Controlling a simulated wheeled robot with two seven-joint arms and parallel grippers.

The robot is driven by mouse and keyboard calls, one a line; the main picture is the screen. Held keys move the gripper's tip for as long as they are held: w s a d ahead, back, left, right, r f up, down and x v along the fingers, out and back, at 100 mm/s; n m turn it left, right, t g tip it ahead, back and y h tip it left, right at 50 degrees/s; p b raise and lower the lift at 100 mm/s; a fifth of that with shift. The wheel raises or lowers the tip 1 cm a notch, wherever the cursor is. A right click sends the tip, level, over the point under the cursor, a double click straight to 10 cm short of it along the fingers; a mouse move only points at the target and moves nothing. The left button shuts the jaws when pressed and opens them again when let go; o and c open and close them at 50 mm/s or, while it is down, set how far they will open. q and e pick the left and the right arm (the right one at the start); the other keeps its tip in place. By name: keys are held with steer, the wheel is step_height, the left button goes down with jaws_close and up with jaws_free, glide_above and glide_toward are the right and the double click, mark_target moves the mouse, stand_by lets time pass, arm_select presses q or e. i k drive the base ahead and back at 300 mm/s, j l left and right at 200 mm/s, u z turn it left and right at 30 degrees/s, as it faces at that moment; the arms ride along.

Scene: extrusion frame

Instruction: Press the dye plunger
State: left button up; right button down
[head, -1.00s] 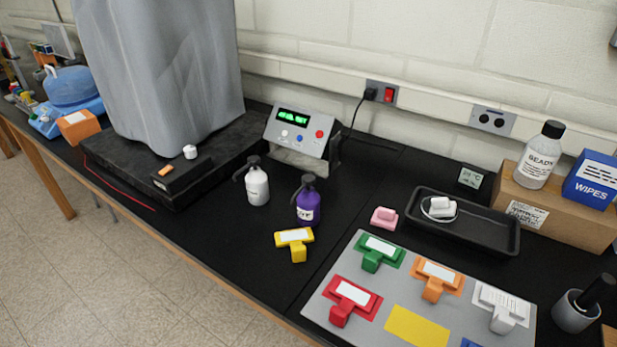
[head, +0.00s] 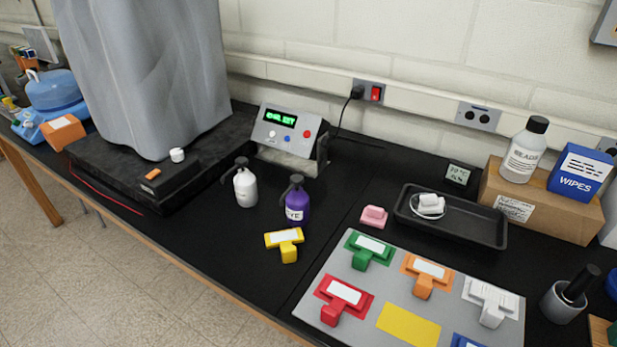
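A purple pump bottle (head: 296,206) with a dark pump head and a partly readable label ending in "YE" stands upright on the black bench. A white pump bottle (head: 246,187) with a dark pump head stands upright to its left. The dark plunger (head: 296,182) tops the purple bottle, with nothing touching it. Neither of my grippers is in the head view.
A yellow tagged block (head: 285,244) lies in front of the bottles. A control box (head: 288,137) with a green display stands behind them. A grey board (head: 385,291) with coloured tagged blocks and a black tray (head: 462,228) lie to the right. A covered grey object (head: 150,80) stands left.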

mark_target(297, 180)
steer(key=j+z, duration=0.9)
steer(key=j, duration=0.65)
steer(key=k+j+z, duration=0.1)
steer(key=j, duration=0.6)
steer(key=j+z, duration=0.1)
steer(key=j, duration=0.6)
steer(key=k, duration=0.1)
